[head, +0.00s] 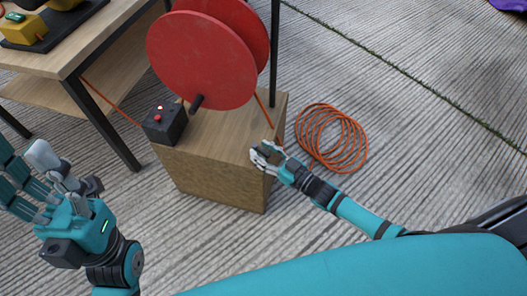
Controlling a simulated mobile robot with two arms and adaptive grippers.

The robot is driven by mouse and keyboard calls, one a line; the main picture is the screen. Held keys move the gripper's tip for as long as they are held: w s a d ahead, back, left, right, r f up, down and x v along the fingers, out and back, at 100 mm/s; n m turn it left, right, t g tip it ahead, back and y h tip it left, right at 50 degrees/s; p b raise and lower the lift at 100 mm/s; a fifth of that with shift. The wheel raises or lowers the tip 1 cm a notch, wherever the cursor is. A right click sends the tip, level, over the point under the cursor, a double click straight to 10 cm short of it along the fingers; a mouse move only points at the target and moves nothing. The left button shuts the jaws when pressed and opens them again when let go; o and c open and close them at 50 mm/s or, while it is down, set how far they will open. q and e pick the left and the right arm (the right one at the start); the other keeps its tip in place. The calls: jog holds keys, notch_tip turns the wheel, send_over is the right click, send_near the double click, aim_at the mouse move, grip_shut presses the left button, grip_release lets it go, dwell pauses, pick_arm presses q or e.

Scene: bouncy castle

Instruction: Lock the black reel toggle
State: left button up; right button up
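A red reel (205,60) stands on a wooden box (215,175). A short black peg (196,103) sticks out from the lower part of its near disc. A black control box (164,123) with a red button sits on the box's left edge; I cannot tell which black part is the toggle. My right gripper (256,155) is at the box's right front edge, its pale fingers apart with a dark gap between them, clear of the peg and control box. My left gripper (65,168) is open and empty at lower left, left of the box.
An orange cable coil (332,138) lies on the concrete floor right of the box. A wooden table (50,60) with dark legs stands at left, bearing a yellow device (24,33) on a black base. A dark upright post (275,55) rises behind the box. Floor at right is open.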

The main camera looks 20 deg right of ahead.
grip_shut()
jog(key=shift+w+d+n+g+y, duration=0.1)
jog(key=shift+d+n+g+y, duration=0.05)
jog(key=shift+n+g+y, duration=0.35)
jog(key=shift+o, duration=0.5)
grip_release()
jog(key=v, duration=1.2)
